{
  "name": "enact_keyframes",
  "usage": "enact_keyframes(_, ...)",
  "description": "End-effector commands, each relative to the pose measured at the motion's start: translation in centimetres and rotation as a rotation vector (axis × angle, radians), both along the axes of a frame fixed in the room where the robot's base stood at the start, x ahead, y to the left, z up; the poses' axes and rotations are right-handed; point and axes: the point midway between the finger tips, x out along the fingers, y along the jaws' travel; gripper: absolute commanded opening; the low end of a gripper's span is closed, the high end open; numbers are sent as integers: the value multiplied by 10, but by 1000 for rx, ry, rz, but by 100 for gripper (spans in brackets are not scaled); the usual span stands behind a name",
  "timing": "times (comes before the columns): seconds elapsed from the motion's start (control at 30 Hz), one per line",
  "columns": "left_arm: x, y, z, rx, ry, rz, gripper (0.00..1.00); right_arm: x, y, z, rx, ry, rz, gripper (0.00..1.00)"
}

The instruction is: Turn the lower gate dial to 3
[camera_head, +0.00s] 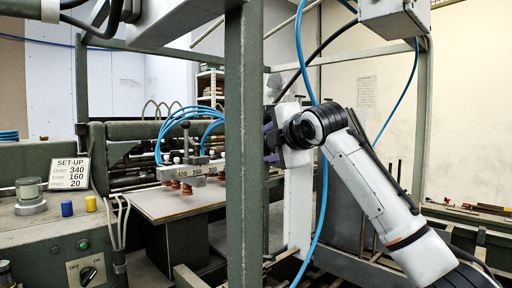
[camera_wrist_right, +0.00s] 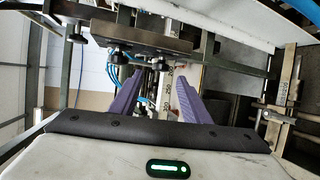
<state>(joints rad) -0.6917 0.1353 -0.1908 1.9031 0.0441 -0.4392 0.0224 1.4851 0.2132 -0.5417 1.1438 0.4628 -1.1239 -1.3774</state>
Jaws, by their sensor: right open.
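My right gripper (camera_head: 268,128) is partly hidden behind the green upright post (camera_head: 244,150) in the head view, with a bit of purple finger showing. In the right wrist view, its two purple fingers (camera_wrist_right: 158,92) are spread apart with nothing held between them. Black knobs (camera_wrist_right: 120,52) sit on a bracket above the fingers there. I cannot make out a dial marked as the lower gate dial, nor any dial reading. My left gripper is not in view.
A white upright panel (camera_head: 299,205) stands beside the gripper. Blue hoses (camera_head: 325,190) hang near my right arm. The feeder bar with suction cups (camera_head: 190,172) is above a grey board (camera_head: 160,203). A SET-UP card (camera_head: 72,174) and an OFF/ON switch (camera_head: 88,274) are at left.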

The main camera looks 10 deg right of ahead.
Motion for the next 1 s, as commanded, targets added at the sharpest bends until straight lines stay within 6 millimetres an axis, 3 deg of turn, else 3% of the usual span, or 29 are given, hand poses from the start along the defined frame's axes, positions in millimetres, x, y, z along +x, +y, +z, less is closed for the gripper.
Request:
enact_keyframes(0.2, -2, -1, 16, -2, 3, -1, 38, 34, 7, -6, 1, 4, 0, 43)
enact_keyframes(0.5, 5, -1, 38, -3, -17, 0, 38, 65, 13, -14, 2, 2, 0, 43)
enact_keyframes(1.0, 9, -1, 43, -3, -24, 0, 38, 74, 14, -19, 0, -1, 1, 43)
